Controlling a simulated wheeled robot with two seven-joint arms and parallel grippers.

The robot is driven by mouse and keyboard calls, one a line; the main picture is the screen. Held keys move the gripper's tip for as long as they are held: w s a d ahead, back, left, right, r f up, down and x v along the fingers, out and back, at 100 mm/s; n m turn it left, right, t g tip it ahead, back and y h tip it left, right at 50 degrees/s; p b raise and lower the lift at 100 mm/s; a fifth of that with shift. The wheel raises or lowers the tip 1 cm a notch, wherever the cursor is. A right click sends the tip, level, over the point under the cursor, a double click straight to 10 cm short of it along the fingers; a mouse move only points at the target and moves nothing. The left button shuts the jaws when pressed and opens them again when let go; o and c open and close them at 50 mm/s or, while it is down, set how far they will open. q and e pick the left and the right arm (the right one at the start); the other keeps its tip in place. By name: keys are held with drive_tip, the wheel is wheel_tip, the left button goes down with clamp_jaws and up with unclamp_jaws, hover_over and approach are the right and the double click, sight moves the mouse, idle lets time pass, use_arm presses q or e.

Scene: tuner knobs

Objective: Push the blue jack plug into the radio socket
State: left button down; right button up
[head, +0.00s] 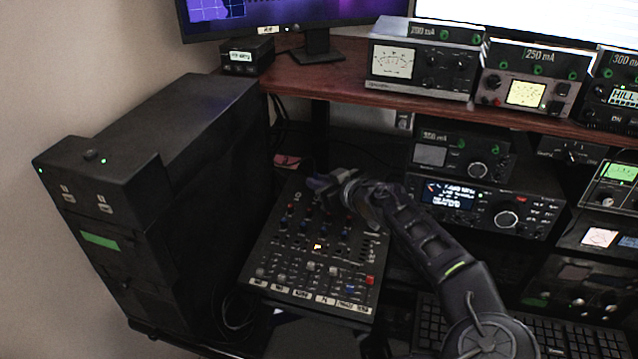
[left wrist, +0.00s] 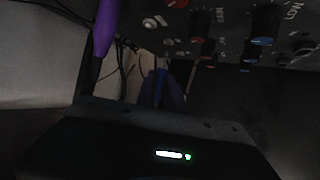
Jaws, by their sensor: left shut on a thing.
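My left gripper (head: 322,186) is over the far part of the mixer panel in the head view, its arm reaching in from the lower right. In the left wrist view, my left gripper (left wrist: 161,88) is shut on a narrow dark blue thing, which looks like the blue jack plug (left wrist: 160,84). Its tip and any contact with a socket are too dark to tell. A radio (head: 485,207) with a lit display stands right of the arm in the head view. I cannot make out its socket. My right gripper is not in view.
The knobbed mixer (head: 312,270) lies below the gripper. A purple plug or cable (left wrist: 104,28) hangs at the upper left in the left wrist view, with loose dark cables behind. A tall black cabinet (head: 185,120) stands left, and a wooden shelf (head: 330,92) holds meters above.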

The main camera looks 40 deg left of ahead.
use_arm(q)
drive_tip(key=shift+s+r+p, duration=0.1)
drive_tip(key=shift+r+p, duration=0.45)
drive_tip(key=shift+r, duration=0.6)
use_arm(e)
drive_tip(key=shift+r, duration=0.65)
